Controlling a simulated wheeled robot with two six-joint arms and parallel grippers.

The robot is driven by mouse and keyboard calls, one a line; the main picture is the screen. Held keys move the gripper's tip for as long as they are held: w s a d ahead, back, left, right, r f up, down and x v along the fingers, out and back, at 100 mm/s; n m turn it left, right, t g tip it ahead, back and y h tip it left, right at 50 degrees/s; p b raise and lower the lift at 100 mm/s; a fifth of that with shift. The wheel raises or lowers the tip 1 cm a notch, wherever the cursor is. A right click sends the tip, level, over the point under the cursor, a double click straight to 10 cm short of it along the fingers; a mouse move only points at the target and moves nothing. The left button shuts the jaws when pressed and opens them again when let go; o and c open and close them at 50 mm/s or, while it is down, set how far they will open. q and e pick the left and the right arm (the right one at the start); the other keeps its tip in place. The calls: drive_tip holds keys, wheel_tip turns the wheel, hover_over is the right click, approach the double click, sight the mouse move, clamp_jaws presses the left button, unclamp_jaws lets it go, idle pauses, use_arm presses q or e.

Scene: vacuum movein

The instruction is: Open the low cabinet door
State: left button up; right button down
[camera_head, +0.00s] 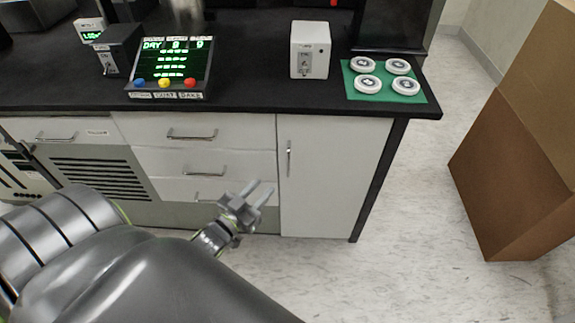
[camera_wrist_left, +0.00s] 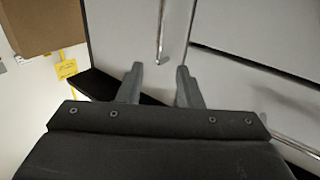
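The low cabinet door (camera_head: 333,175) is a pale grey panel under the right end of the black bench, and it looks closed. Its thin vertical metal handle (camera_head: 289,158) is near the door's left edge. My left gripper (camera_head: 259,190) is in front of the drawers, left of and below the handle. In the left wrist view the handle (camera_wrist_left: 162,30) shows beyond and between the fingertips of my left gripper (camera_wrist_left: 160,72). The fingers are apart and nothing is between them. The door (camera_wrist_left: 120,35) also shows there. My right gripper is not in view.
Drawers (camera_head: 205,160) with bar handles are left of the door. A black table leg (camera_head: 380,180) stands at its right. A cardboard box (camera_head: 510,165) is on the floor at the right, with clear floor between. A green mat (camera_head: 384,96) with white discs lies on the bench.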

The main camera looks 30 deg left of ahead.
sight(288, 163)
use_arm(q)
drive_tip(key=w, duration=1.1)
drive_tip(key=shift+w+d, duration=0.15)
drive_tip(key=shift+d, duration=0.1)
clamp_jaws()
